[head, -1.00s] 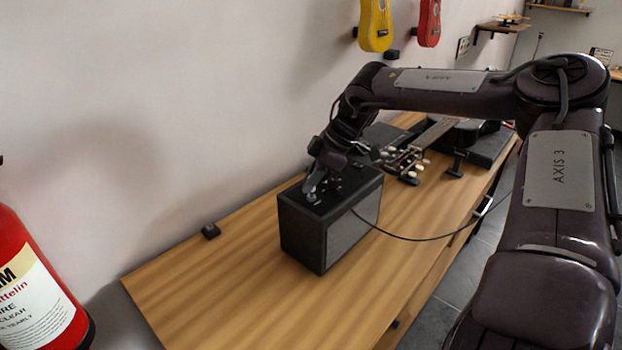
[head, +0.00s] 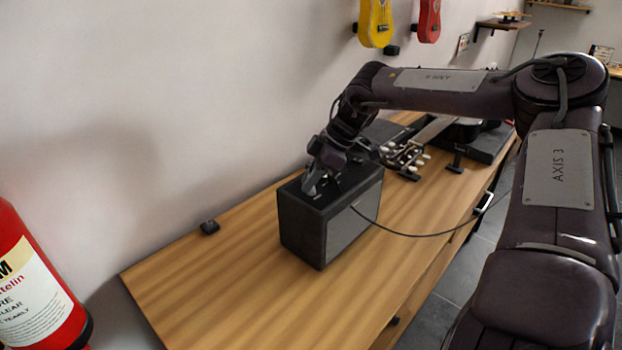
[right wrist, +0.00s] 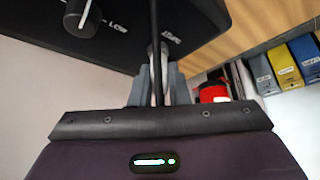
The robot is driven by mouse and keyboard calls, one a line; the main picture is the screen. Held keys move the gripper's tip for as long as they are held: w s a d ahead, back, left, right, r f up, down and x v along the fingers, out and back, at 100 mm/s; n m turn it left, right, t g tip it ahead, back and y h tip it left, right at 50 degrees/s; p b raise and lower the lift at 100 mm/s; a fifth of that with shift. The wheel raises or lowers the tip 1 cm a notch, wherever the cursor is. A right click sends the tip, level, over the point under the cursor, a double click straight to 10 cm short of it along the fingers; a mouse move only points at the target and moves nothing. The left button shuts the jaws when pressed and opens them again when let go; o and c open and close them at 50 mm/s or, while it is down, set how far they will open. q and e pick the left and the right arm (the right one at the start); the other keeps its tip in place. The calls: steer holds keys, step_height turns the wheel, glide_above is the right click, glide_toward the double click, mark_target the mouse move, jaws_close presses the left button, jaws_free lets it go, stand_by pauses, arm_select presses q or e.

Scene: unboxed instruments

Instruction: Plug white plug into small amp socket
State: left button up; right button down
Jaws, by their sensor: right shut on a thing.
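The small amp (head: 345,232), a black box with a grey front, stands upright on the wooden bench. My right gripper (head: 311,192) points down at the amp's top panel. In the right wrist view its grey fingers (right wrist: 160,85) are shut on the white plug (right wrist: 164,52), of which only a pale sliver shows. A black cable (right wrist: 156,40) runs up past the fingers. The amp's dark panel (right wrist: 120,45) with a knob and lettering is close to the fingertips. The socket is hidden, and I cannot tell whether the plug is in it. My left gripper is not in view.
The wooden bench (head: 240,285) is clear in front of the amp. A black cable (head: 410,236) curves over the bench to the right. A guitar headstock (head: 408,157) lies behind the amp. A fire extinguisher (head: 35,285) stands at left.

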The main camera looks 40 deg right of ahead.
steer(key=shift+s+f, duration=0.15)
steer(key=shift+f, duration=0.05)
steer(key=c, duration=1.8)
jaws_free()
steer(key=o, duration=0.5)
steer(key=shift+f, duration=0.1)
steer(key=v, duration=0.7)
steer(key=shift+d+r, duration=0.15)
steer(key=shift+r, duration=0.3)
